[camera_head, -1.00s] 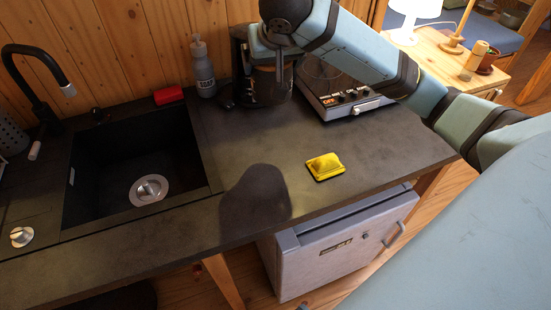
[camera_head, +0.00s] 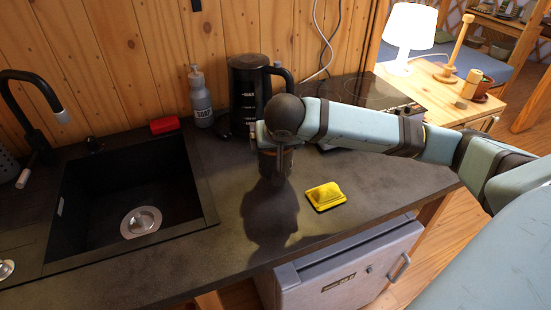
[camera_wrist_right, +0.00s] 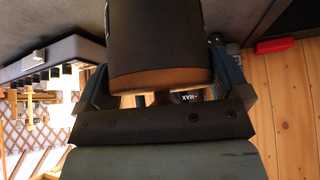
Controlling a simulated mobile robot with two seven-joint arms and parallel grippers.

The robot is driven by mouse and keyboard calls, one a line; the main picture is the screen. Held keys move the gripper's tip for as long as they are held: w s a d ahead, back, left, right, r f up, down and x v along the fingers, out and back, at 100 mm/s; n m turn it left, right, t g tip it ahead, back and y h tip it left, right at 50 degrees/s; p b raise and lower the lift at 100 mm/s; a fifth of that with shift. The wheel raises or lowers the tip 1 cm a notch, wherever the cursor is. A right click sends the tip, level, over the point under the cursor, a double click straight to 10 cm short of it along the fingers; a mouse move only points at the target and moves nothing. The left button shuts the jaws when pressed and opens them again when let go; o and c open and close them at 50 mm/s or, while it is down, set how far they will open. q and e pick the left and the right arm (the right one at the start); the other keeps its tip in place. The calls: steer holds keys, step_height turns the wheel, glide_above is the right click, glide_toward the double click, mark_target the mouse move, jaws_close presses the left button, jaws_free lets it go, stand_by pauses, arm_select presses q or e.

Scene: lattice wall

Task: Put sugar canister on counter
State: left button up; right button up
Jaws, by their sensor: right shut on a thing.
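The sugar canister, a dark cylinder with a brown wood-coloured end, fills the top middle of the right wrist view (camera_wrist_right: 155,38). My right gripper (camera_wrist_right: 160,85) is shut on it, one finger on each side, near the brown end. In the head view the right gripper (camera_head: 277,145) is over the middle of the counter (camera_head: 225,190), in front of the black kettle. The canister (camera_head: 268,166) shows only partly beneath my wrist there. I cannot tell whether its base touches the counter. My left gripper is not in view.
The black kettle (camera_head: 246,90) stands close behind the gripper, with a soap bottle (camera_head: 201,100) to its left. A yellow sponge (camera_head: 326,195) lies to the right. The sink (camera_head: 125,190) is at left, a hotplate (camera_head: 350,92) at back right. The counter's front middle is clear.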

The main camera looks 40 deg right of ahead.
step_height(320, 180, down, 4)
steer(key=shift+f, duration=0.2)
steer(key=o, duration=1.1)
steer(key=shift+f, duration=0.1)
steer(key=shift+b, duration=0.3)
steer(key=p+v, duration=0.1)
steer(key=v, duration=1.1)
steer(key=shift+r+p, duration=0.2)
steer(key=shift+p, duration=0.1)
